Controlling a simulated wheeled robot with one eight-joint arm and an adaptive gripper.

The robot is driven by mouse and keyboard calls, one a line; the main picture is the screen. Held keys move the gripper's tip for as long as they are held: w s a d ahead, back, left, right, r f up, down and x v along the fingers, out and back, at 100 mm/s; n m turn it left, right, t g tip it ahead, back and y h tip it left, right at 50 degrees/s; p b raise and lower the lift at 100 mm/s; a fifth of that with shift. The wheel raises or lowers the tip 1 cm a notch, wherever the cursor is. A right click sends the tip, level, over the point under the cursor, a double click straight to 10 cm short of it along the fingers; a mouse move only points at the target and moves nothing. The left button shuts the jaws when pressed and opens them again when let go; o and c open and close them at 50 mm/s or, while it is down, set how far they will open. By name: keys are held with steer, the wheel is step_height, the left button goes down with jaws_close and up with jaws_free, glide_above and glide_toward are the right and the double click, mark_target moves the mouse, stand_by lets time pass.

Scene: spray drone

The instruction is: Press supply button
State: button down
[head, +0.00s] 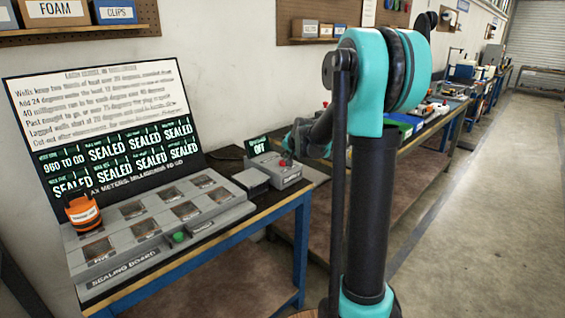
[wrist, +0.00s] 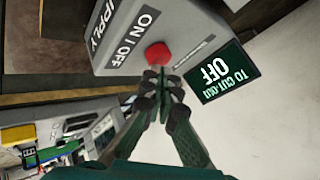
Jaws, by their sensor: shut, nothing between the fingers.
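The supply box (head: 275,172) is a grey box on the bench, right of the sealing board. Its red button (wrist: 158,56) sits beside an "ON | OFF" label in the wrist view; the button also shows in the head view (head: 283,163). A small screen (wrist: 223,72) on the box reads "OFF". My gripper (wrist: 158,75) is shut and empty, its fingertips right at the near edge of the red button. I cannot tell whether they touch it. In the head view, the gripper is partly hidden by my arm.
The sealing board (head: 200,222) has several wells, a green button (head: 179,237) and an orange-topped piece (head: 83,211). Its display (head: 125,158) reads "SEALED" on several panels and "960 TO GO" on one. Another bench (head: 400,150) with items stretches behind my arm. The floor at right is clear.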

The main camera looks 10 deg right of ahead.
steer(key=shift+f, duration=0.25)
steer(key=shift+r, duration=0.75)
steer(key=shift+r, duration=3)
stand_by(0.3)
